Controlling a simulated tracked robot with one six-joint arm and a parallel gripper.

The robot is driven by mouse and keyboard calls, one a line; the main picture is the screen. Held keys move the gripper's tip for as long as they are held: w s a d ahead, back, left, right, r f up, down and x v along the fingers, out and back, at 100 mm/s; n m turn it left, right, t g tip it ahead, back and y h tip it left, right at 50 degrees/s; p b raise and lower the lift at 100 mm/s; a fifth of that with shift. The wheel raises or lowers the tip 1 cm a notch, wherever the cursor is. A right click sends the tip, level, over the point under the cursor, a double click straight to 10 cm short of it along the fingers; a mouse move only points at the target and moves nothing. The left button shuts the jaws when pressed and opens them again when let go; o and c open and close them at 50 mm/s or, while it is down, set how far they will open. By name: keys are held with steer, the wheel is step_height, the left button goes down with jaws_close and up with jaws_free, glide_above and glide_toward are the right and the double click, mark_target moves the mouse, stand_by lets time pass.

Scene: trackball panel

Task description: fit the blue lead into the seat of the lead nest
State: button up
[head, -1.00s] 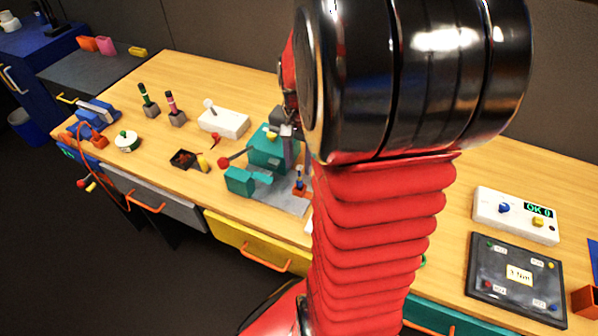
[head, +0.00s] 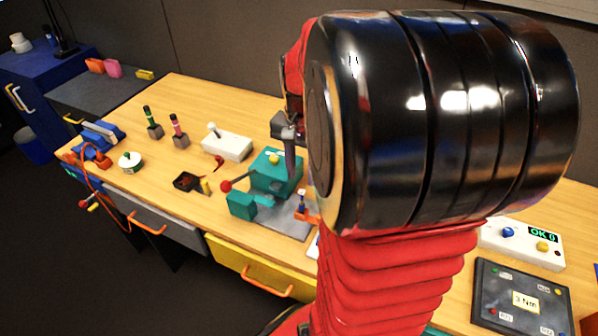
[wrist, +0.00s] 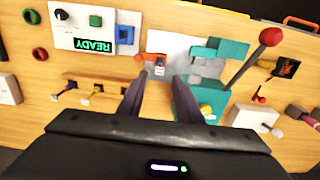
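A small blue upright piece (head: 302,197), which looks like the blue lead, stands at an orange block (head: 308,216) on the grey plate of a teal press-like fixture.
The teal fixture (head: 276,172) has a red-knobbed lever (head: 226,186) sticking out left. In the wrist view a panel reading READY (wrist: 75,28) and a wooden rack (wrist: 105,77) with coloured leads are on the left. A dark 3 Nm panel (head: 500,296) lies at right.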

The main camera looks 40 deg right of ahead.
steer(key=s+a+r+n+t, duration=0.2)
steer(key=a+n, duration=0.2)
steer(key=a, duration=0.3)
steer(key=s+a+r+n+t, duration=0.1)
steer(key=s+a+r+n, duration=0.1)
steer(key=a+n, duration=0.3)
steer(key=s+a+r+n+t, duration=0.2)
steer(key=a+r+n, duration=0.2)
steer(key=a, duration=0.6)
steer(key=shift+a+t, duration=0.25)
steer(key=shift+t, duration=0.05)
steer(key=shift+r, duration=0.1)
